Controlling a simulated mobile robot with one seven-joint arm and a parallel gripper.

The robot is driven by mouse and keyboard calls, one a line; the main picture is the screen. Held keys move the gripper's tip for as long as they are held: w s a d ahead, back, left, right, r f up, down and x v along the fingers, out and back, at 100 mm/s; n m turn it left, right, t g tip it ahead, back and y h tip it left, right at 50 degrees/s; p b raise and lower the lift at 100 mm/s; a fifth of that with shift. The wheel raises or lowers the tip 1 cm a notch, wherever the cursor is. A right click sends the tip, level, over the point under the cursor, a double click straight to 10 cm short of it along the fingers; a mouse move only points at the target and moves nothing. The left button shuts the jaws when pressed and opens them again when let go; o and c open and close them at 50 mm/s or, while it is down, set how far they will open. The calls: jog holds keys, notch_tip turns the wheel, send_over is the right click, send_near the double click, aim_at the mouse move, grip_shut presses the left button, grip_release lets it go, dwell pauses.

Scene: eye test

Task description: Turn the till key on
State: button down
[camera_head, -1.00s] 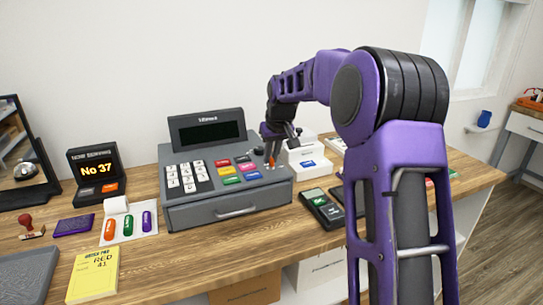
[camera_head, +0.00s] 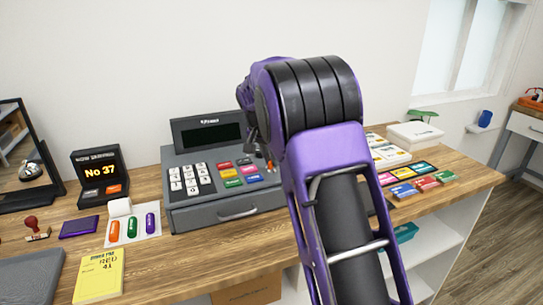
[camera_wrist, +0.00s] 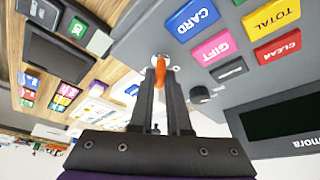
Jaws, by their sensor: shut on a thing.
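The grey till (camera_head: 190,216) stands on the wooden counter, with coloured keys and a dark display (camera_head: 208,134). The orange till key (camera_wrist: 161,69) sits at a round silver lock (camera_wrist: 156,59) on the till's top, beside the blue CARD button (camera_wrist: 193,19). In the head view the key (camera_head: 270,165) shows as a small orange spot by my arm. My gripper (camera_wrist: 161,66) is shut on the key, pointing at the lock. In the head view my arm hides most of the gripper. I cannot tell how far the key is turned.
A small black knob (camera_wrist: 200,95) sits on the till near the gripper. A No 37 display (camera_head: 97,175) and a tray of coloured capsules (camera_head: 133,232) stand left of the till. Several coloured packs (camera_head: 404,190) lie to the right.

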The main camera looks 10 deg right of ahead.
jog(key=m+g+h+p, duration=0.1)
jog(key=m+p, duration=0.1)
jog(key=m, duration=0.2)
jog(key=shift+w+a+r, duration=0.1)
jog(key=shift+a, duration=0.05)
jog(key=shift+w+m+g+h+p, duration=0.1)
jog(key=shift+m+g+h+p, duration=0.45)
jog(key=shift+m, duration=1.35)
jog(key=shift+y, duration=0.25)
jog(key=shift+g, duration=0.25)
jog(key=c, duration=0.9)
grip_release()
jog(key=v, duration=1.7)
jog(key=shift+r, duration=0.1)
